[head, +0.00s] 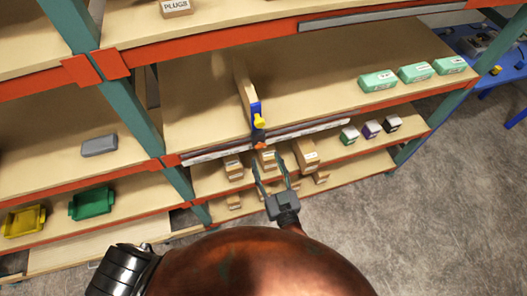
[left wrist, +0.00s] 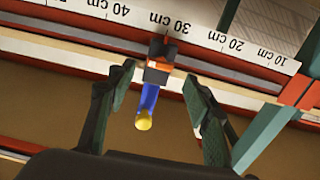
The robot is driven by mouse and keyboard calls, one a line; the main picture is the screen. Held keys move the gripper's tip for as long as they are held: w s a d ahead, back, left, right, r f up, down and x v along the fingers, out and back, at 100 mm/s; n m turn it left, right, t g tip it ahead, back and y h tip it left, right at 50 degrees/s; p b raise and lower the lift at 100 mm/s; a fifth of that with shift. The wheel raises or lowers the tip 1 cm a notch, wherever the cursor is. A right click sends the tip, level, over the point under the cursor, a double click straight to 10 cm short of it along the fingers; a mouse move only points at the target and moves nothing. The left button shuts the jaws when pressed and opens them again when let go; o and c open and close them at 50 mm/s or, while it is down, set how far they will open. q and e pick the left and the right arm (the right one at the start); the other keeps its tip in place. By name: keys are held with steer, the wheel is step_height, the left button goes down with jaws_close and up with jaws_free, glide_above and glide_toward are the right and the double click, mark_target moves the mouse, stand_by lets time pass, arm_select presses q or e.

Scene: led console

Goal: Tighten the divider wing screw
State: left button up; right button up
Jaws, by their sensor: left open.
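A tan upright divider (head: 244,84) stands on the middle shelf, with a blue part (head: 256,107) at its front end. A yellow piece (head: 259,121), likely the wing screw, sits just below the blue part. A black-and-orange clamp (head: 260,139) is at the shelf's front edge. In the left wrist view the clamp (left wrist: 159,64) lies over the ruler's edge, and the yellow end (left wrist: 143,122) shows on the blue part (left wrist: 149,98). My left gripper (head: 273,170) is open and empty in front of the shelf, below the clamp. Its fingers (left wrist: 157,82) appear on either side of the clamp, apart from it.
A centimetre ruler (head: 310,130) runs along the middle shelf's front edge. Small cartons (head: 305,154) stand on the shelf below, close to my gripper. Green boxes (head: 415,73) sit at the right of the middle shelf. The shelf right of the divider is mostly clear.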

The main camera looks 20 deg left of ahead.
mark_target(261, 146)
arm_select(q)
steer(key=x, duration=0.4)
steer(key=shift+w+a, duration=0.15)
steer(key=shift+w, duration=0.1)
steer(key=shift+f, duration=0.1)
steer(key=c, duration=1.1)
